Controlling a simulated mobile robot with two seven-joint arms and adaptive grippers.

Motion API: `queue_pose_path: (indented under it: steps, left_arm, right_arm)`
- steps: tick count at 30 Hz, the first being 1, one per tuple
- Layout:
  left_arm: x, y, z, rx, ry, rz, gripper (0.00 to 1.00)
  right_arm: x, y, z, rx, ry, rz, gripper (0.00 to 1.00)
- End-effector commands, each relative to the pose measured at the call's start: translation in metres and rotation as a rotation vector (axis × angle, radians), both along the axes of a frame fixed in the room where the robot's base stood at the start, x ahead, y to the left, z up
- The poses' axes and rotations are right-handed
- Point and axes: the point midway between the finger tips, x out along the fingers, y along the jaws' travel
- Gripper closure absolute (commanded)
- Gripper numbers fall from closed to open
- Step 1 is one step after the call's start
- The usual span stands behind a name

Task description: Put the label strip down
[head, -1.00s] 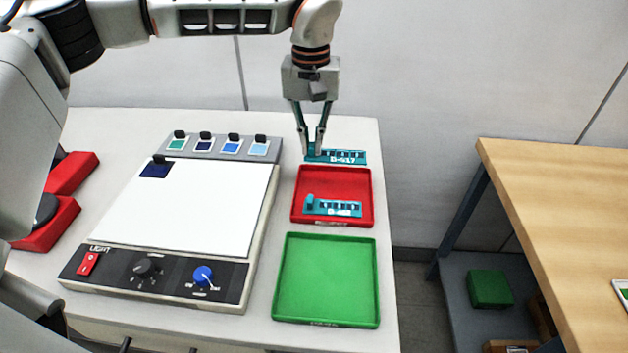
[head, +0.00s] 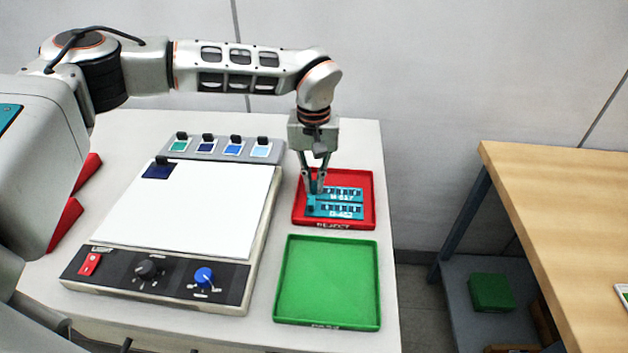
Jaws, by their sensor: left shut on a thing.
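My left gripper (head: 314,190) is over the red tray, pointing down, and shut on a teal label strip (head: 344,193) at its left end. The held strip has dark marks and white lettering. It is at or just above the tray floor; I cannot tell if it touches. A second teal label strip (head: 338,210) lies in the red tray (head: 362,222), just in front of the held one. The tray's front edge reads "REJECT". My right gripper is not in view.
An empty green tray (head: 328,280) stands in front of the red one. A light panel (head: 180,215) with knobs fills the table's middle, with colour swatches (head: 222,148) behind it. A wooden bench (head: 560,190) stands at the right, across a gap.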

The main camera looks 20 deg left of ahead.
Motion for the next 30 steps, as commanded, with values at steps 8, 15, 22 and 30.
queue_pose_path:
  steps: [8,15,22,30]
  left_arm:
    - [0.0,0.0,-0.003,0.0,0.001,0.0,0.75]
    - [0.0,0.0,-0.003,0.0,0.001,0.0,0.75]
    - [0.001,0.0,0.008,-0.001,-0.002,0.0,0.75]
    - [0.001,0.0,0.06,0.0,-0.004,0.001,0.75]
  right_arm:
    - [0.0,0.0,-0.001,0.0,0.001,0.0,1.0]
    - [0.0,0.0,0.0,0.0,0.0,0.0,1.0]
    - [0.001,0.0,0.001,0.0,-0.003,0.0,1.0]
    - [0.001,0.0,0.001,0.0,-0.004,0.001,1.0]
